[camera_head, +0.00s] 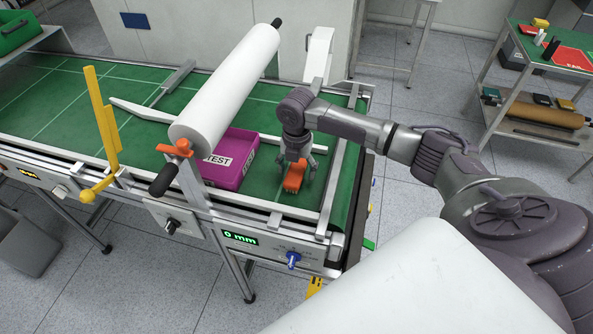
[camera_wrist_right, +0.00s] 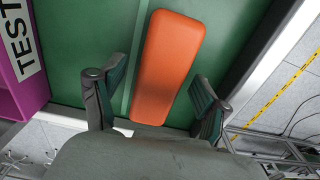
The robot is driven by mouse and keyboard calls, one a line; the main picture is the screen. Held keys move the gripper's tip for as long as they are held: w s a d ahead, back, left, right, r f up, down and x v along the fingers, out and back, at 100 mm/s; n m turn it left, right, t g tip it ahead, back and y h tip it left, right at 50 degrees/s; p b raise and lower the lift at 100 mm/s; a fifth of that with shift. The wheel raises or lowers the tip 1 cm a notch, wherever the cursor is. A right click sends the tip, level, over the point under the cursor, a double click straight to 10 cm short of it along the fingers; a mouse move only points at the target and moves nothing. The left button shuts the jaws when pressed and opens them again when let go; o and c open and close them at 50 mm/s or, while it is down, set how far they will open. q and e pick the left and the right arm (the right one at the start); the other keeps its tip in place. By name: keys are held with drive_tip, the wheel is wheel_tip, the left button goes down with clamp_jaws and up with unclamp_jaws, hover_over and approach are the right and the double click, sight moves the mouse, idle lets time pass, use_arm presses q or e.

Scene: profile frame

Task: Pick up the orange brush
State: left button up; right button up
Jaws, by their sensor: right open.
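The orange brush (camera_head: 294,178) lies on the green belt surface near its right end, to the right of the magenta bin. In the right wrist view the brush (camera_wrist_right: 166,65) shows as a long orange block with rounded corners. My right gripper (camera_head: 298,172) is over the brush with its fingers pointing down. In the right wrist view the gripper (camera_wrist_right: 157,105) is open, with a finger on each side of the brush's near end and gaps to both. Whether it touches the brush cannot be told. My left gripper is not in view.
The magenta bin (camera_head: 233,171) marked TEST stands left of the brush. A white roll (camera_head: 226,87) on a dark rod is mounted above the belt. A metal rail (camera_head: 333,188) runs along the belt's right end. A shelf table (camera_head: 557,61) stands at the far right.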

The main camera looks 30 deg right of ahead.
sight(297, 168)
drive_tip(key=shift+c, duration=0.3)
drive_tip(key=c, duration=1.2)
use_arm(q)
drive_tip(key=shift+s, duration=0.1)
use_arm(e)
drive_tip(key=shift+r, duration=0.15)
drive_tip(key=shift+r, duration=0.2)
wheel_tip(297, 168, up, 4)
drive_tip(key=shift+f+b, duration=0.15)
drive_tip(key=shift+b, duration=0.55)
use_arm(q)
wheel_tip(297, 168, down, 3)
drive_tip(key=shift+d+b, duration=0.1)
drive_tip(key=shift+b, duration=0.65)
use_arm(e)
drive_tip(key=s+r, duration=0.6)
drive_tip(key=s, duration=0.5)
drive_tip(key=shift+s+d+r, duration=0.35)
drive_tip(key=shift+d+r, duration=0.05)
drive_tip(key=shift+d, duration=0.05)
